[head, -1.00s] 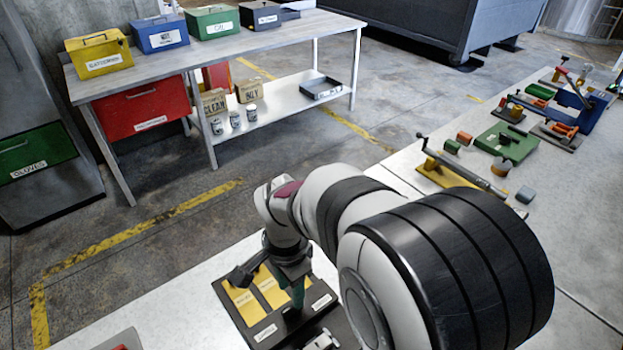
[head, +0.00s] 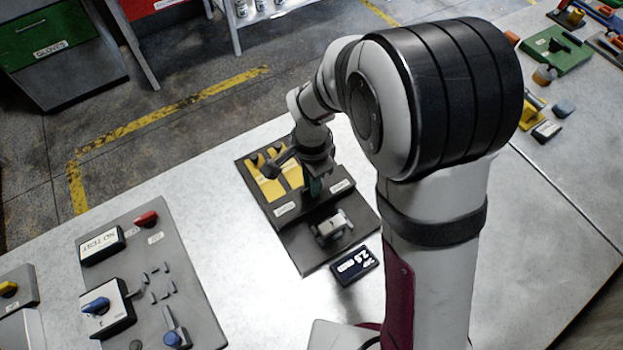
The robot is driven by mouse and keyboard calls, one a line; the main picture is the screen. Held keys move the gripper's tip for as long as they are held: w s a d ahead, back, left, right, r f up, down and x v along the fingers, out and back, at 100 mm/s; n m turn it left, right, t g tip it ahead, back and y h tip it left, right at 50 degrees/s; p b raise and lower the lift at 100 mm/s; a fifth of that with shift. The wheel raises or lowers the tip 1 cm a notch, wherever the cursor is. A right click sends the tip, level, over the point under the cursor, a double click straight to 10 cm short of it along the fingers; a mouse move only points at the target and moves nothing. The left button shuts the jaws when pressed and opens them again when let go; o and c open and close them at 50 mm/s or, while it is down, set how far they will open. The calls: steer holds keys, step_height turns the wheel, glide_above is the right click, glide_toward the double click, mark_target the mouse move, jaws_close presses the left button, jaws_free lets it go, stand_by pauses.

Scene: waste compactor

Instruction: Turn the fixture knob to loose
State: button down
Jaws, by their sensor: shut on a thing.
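My gripper (head: 314,178) points down over a dark fixture board (head: 295,240) in the middle of the table. It is shut on a narrow dark green piece (head: 315,188), only partly visible below the wrist. Yellow plates (head: 265,182) lie on the board to the left of my gripper. White labels (head: 285,209) mark the board's raised edge, too small to read. A silver clamp-like part (head: 333,228) sits on the front of the board, apart from my gripper. I cannot tell which part is the fixture knob or how it is set.
A small black display reading 2.5 (head: 355,265) lies at the board's front. A grey control panel (head: 190,275) with a blue knob (head: 96,306) and a red knob (head: 146,219) stands at left. My arm hides the table's right middle.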

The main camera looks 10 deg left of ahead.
steer(key=shift+n, duration=0.3)
steer(key=n, duration=0.3)
steer(key=shift+n, duration=0.4)
steer(key=n, duration=0.4)
steer(key=shift+n, duration=0.3)
steer(key=n, duration=0.4)
steer(key=shift+n, duration=2.4)
steer(key=c, duration=0.9)
jaws_free()
steer(key=shift+o, duration=0.2)
